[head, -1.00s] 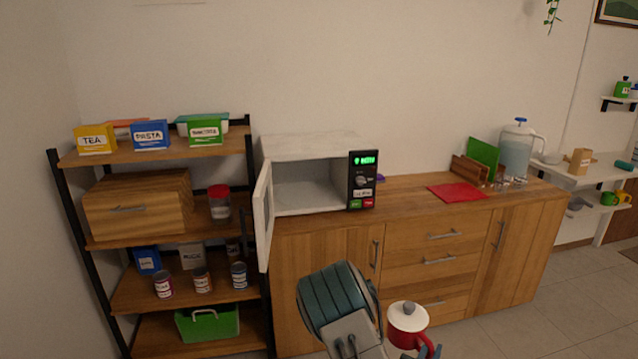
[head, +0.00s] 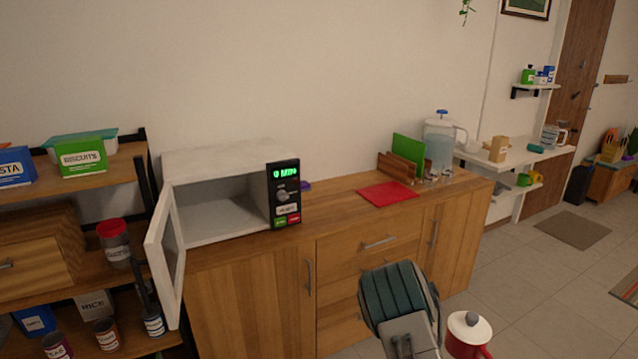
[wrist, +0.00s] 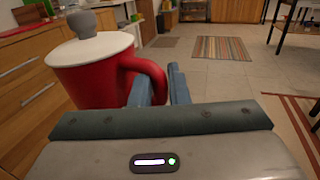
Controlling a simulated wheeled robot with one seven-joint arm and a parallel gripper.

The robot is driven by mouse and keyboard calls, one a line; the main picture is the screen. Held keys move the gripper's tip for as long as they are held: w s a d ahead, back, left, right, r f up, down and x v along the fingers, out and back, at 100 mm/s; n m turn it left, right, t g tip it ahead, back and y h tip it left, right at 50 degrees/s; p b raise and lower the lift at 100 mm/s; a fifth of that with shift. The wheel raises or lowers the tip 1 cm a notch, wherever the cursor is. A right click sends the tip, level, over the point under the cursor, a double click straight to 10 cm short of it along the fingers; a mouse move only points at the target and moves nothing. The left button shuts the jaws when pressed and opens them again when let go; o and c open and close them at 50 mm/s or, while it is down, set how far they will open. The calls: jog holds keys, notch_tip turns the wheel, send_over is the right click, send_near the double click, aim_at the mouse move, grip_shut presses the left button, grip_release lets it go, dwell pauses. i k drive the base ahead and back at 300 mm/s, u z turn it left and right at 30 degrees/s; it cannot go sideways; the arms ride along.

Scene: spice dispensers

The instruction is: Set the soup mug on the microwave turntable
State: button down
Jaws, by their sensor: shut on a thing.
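The soup mug (head: 467,336) is red with a white lid and a grey knob, and it shows at the bottom of the head view. It also shows large in the wrist view (wrist: 95,80), upright, with its handle towards my gripper. My gripper (wrist: 160,88) is shut on the mug's handle and holds it in front of the cabinet. The white microwave (head: 228,155) stands on the left end of the counter with its door (head: 166,255) swung open to the left. Its inside looks empty. I cannot make out the turntable.
A shelf rack (head: 140,185) with boxes and jars stands left of the microwave, close to its open door. A red mat (head: 389,194), a green board (head: 408,150) and a clear jug (head: 440,145) are on the counter (head: 335,200). The counter between microwave and mat is mostly clear.

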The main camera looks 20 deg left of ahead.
aim_at(222, 219)
jog(key=z, duration=0.15)
jog(key=i, duration=1.1)
jog(key=u, duration=0.8)
